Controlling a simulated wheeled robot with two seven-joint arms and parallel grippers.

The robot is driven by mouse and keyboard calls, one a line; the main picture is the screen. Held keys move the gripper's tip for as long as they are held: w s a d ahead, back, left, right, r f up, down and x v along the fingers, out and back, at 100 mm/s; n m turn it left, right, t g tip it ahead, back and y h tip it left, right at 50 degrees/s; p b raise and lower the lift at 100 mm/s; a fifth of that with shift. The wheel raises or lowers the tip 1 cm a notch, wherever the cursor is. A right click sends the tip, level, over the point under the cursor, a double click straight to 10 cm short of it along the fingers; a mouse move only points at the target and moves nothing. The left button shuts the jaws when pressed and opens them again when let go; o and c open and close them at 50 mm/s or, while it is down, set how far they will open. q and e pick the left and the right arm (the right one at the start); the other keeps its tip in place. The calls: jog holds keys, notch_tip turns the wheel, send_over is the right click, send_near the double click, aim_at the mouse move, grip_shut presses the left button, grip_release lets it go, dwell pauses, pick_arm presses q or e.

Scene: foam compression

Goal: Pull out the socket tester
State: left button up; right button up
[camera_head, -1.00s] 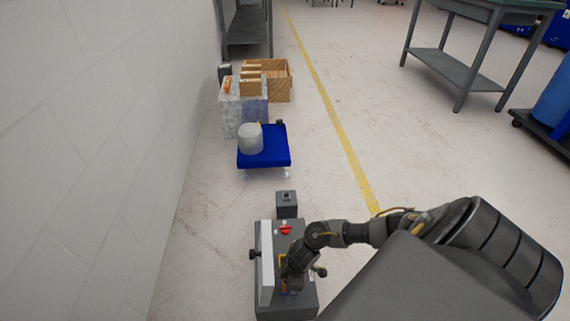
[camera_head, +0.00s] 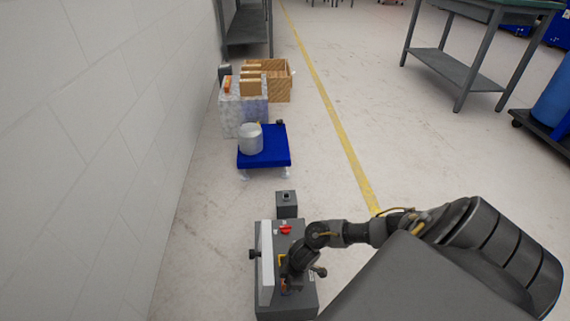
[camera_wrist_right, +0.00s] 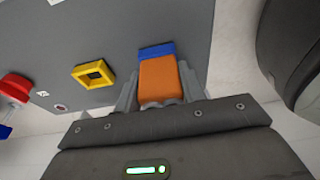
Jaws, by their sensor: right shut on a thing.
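The socket tester (camera_wrist_right: 160,80) is an orange block in the right wrist view. It lies between the two fingers of my right gripper (camera_wrist_right: 155,92), which is shut on it. A blue piece (camera_wrist_right: 156,51) shows at its far end, against the grey panel (camera_wrist_right: 110,30). I cannot tell how deep the tester sits in it. In the head view my right gripper (camera_head: 290,280) is over the grey box (camera_head: 305,303) and hides most of the tester. My left gripper is not in view.
A yellow square frame (camera_wrist_right: 94,74) and a red knob (camera_wrist_right: 14,88) are on the panel beside the tester. A light upright plate (camera_head: 266,262) stands along the box's left side. A small grey box (camera_head: 287,208) and blue cart (camera_head: 275,160) stand beyond.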

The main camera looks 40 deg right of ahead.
jog(key=c, duration=0.6)
jog(key=shift+o, duration=0.2)
jog(key=shift+a+p+v, duration=0.2)
jog(key=shift+p+v, duration=0.85)
jog(key=shift+p, duration=0.3)
jog(key=shift+w+r+p, duration=0.15)
jog(key=shift+r+p, duration=2.45)
jog(key=shift+p, duration=0.25)
